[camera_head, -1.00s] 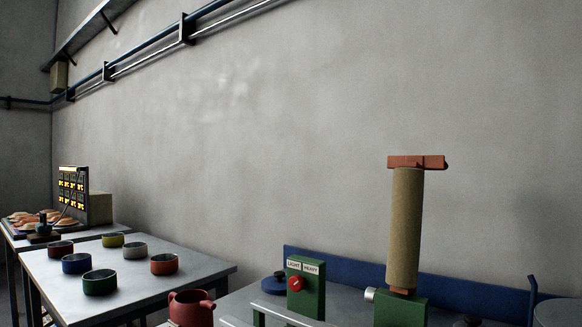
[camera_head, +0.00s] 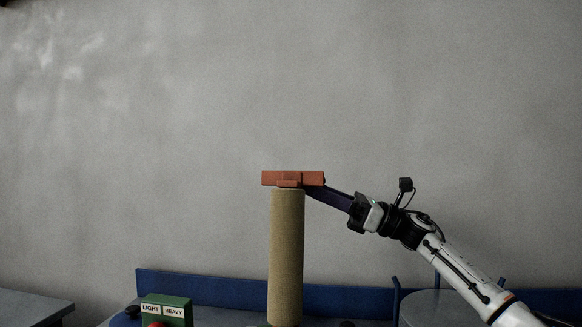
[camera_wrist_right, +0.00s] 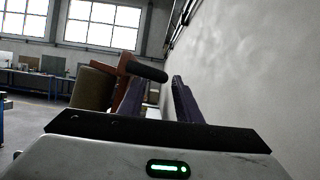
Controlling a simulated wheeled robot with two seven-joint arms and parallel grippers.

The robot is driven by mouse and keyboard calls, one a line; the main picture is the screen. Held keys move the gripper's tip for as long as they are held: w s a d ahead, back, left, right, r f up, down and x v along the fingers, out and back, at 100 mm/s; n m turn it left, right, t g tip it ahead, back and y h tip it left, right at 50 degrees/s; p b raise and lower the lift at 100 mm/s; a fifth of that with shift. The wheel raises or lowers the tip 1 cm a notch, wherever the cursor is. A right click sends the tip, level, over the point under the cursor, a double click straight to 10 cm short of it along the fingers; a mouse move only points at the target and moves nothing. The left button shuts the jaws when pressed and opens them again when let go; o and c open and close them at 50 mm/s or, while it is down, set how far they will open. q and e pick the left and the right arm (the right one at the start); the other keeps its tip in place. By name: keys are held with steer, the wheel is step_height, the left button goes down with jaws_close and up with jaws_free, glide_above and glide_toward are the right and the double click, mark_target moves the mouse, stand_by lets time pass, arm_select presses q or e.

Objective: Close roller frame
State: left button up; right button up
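The roller frame stands upright in the head view, with a tan roller (camera_head: 286,255) under an orange-red top bar (camera_head: 293,178). My right gripper (camera_head: 312,190) comes in from the right, its fingertips close to the right end of the bar. In the right wrist view my right gripper (camera_wrist_right: 159,88) is open, its two dark fingers apart with nothing between them. There the orange frame (camera_wrist_right: 123,67) and its black handle (camera_wrist_right: 147,72) lie just beyond the fingertips, more to the left finger's side. Whether they touch I cannot tell. My left gripper is not in view.
A green box marked LIGHT and HEAVY (camera_head: 166,309) with a red knob stands left of the roller. A low blue rail (camera_head: 220,286) runs behind. A grey table (camera_head: 35,307) is at lower left. The wall behind is bare.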

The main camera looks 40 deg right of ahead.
steer(key=p+x, duration=0.1)
steer(key=x, duration=0.1)
steer(key=shift+w+a+r, duration=0.15)
steer(key=shift+w+r, duration=0.1)
steer(key=shift+r, duration=0.05)
steer(key=shift+w+a, duration=0.35)
steer(key=shift+w, duration=0.1)
jaws_close()
